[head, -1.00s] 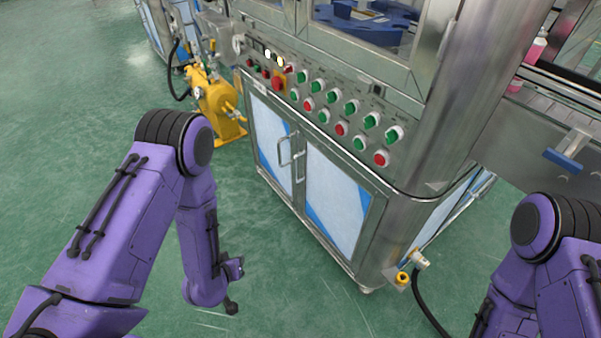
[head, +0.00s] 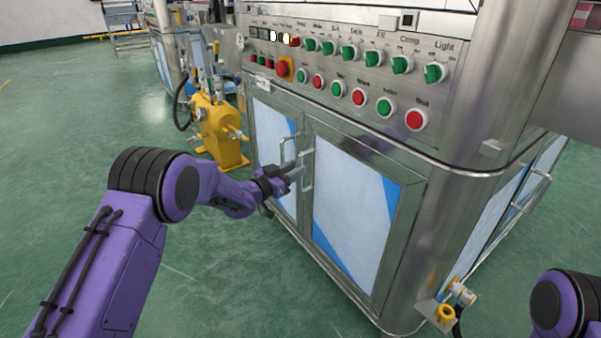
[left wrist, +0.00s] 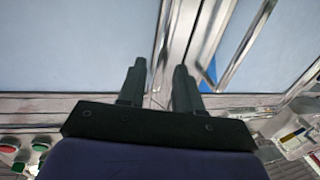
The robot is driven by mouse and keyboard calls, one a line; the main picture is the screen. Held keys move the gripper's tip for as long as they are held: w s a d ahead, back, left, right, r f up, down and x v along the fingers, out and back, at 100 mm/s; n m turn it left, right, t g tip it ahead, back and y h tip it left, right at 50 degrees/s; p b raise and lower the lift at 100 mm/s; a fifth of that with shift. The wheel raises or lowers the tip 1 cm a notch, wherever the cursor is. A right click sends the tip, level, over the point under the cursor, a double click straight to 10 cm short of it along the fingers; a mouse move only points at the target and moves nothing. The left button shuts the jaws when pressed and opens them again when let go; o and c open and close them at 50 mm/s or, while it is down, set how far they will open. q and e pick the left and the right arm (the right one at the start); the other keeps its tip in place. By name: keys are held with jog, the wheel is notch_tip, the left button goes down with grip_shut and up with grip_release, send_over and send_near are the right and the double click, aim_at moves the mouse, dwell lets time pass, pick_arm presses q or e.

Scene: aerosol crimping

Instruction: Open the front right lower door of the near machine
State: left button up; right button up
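The near machine's front right lower door (head: 352,205) is a pale panel with a blue stripe in a steel frame, and it looks shut. Its upright bar handle (head: 308,168) is on its left edge, beside the left door's handle (head: 287,150). My left gripper (head: 296,172) is at the handles, its fingers pointing towards the right door's handle. In the left wrist view the two dark fingers (left wrist: 158,85) are apart with nothing clearly between them, in front of the steel strips where the doors meet. I cannot tell whether they touch a handle. My right gripper is out of view.
A control panel (head: 350,75) with several green and red knobs and buttons sits above the doors. A yellow pump (head: 218,130) stands left of the machine. A yellow fitting (head: 446,313) sticks out at the lower right corner. The green floor (head: 240,285) in front is clear.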

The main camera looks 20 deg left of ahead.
aim_at(301, 187)
pick_arm(q)
jog(key=x, duration=0.3)
jog(key=shift+w+d+b, duration=0.1)
jog(key=shift+w+b, duration=0.1)
jog(key=shift+b, duration=0.15)
grip_shut()
